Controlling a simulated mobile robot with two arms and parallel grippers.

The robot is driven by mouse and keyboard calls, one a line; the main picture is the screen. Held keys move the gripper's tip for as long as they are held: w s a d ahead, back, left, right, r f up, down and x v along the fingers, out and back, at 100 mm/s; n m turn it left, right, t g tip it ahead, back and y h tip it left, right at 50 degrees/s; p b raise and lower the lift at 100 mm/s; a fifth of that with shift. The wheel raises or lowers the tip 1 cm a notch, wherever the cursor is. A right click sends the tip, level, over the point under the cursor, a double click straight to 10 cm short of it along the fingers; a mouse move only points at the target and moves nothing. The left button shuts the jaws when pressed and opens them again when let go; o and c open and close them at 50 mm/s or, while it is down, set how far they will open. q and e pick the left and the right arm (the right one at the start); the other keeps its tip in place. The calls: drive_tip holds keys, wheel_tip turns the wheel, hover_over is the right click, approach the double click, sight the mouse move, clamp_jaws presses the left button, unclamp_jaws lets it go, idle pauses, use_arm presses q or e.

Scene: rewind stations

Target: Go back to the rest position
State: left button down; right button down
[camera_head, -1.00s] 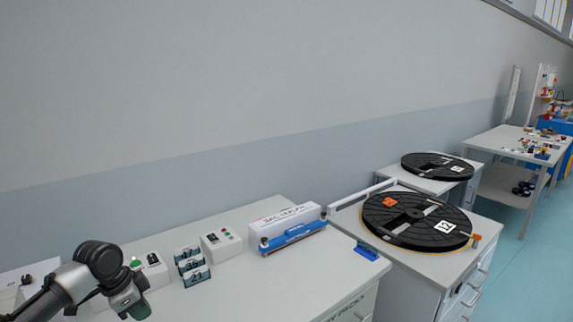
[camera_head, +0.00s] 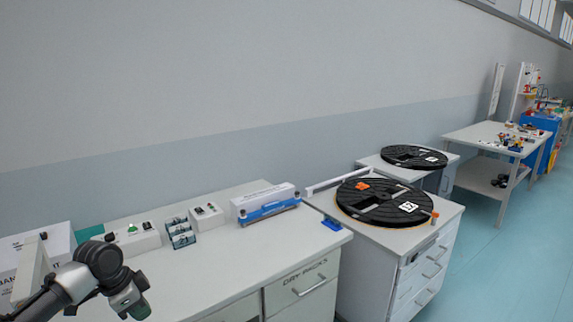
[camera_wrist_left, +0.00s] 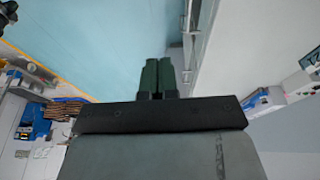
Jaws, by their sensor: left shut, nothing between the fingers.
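My left gripper (camera_head: 136,304) shows at the lower left of the head view, over the left end of the white workbench, on a black and grey arm. In the left wrist view its two dark green fingers (camera_wrist_left: 157,76) are together, with nothing between them. It points out over the blue floor. My right gripper is in neither view.
A white bench (camera_head: 215,262) carries a white box with a blue front edge (camera_head: 268,205), small numbered holders (camera_head: 180,233) and button boxes (camera_head: 134,238). To the right, a black reel (camera_head: 384,201) lies on a drawer cabinet (camera_head: 421,270). Blue floor (camera_head: 487,255) is clear at the right.

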use_arm(q)
wheel_tip(320, 180, down, 17)
drive_tip(key=n+t, duration=0.1)
drive_tip(key=n, duration=0.3)
drive_tip(key=s+d+f+n+y, duration=0.1)
drive_tip(key=s+f, duration=0.5)
drive_tip(key=f, duration=0.4)
drive_tip(key=s+f+n+y, duration=0.1)
drive_tip(key=s+f+n, duration=0.1)
drive_tip(key=s+f, duration=0.65)
drive_tip(key=s+d+f, duration=0.2)
drive_tip(key=s+f, duration=0.3)
drive_tip(key=s, duration=0.6)
drive_tip(key=s+d+f+g, duration=0.1)
drive_tip(key=s+d+f, duration=0.2)
drive_tip(key=s, duration=0.9)
drive_tip(key=s+d+f+n+y, duration=0.1)
drive_tip(key=s+d+f, duration=0.1)
drive_tip(key=s+f, duration=0.7)
drive_tip(key=s, duration=0.3)
drive_tip(key=shift+s+d+g, duration=0.15)
drive_tip(key=shift+d+g, duration=0.15)
drive_tip(key=shift+d, duration=0.1)
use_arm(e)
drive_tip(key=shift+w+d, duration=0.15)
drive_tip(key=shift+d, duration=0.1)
use_arm(q)
drive_tip(key=shift+f, duration=0.1)
